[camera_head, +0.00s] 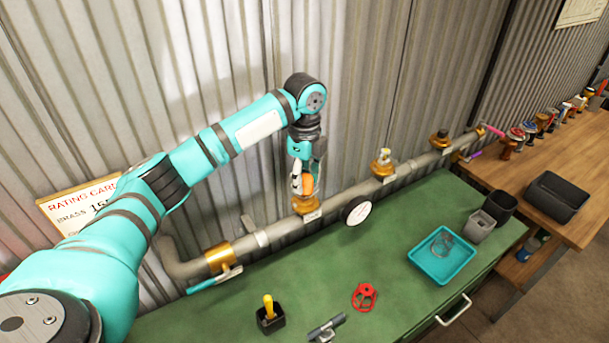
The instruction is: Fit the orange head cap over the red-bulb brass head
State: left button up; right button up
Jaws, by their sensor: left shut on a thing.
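My left gripper (303,178) reaches down from above and is shut on the orange head cap (308,184). The cap is right above the leftmost brass head fitting (306,206) on the grey pipe. I cannot tell whether the cap touches that head or is just over it. Any bulb there is hidden by the cap and fingers. Another brass head (382,165) stands uncovered farther right on the pipe, and a third (440,141) stands beyond it. Their bulb colours are too small to tell. My right gripper is not in view.
The corrugated wall is close behind the pipe.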

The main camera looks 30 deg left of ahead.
pick_arm(q)
jog(key=shift+f, duration=0.75)
jog(key=o, duration=0.8)
notch_tip(320, 180, up, 12)
dwell(0.4)
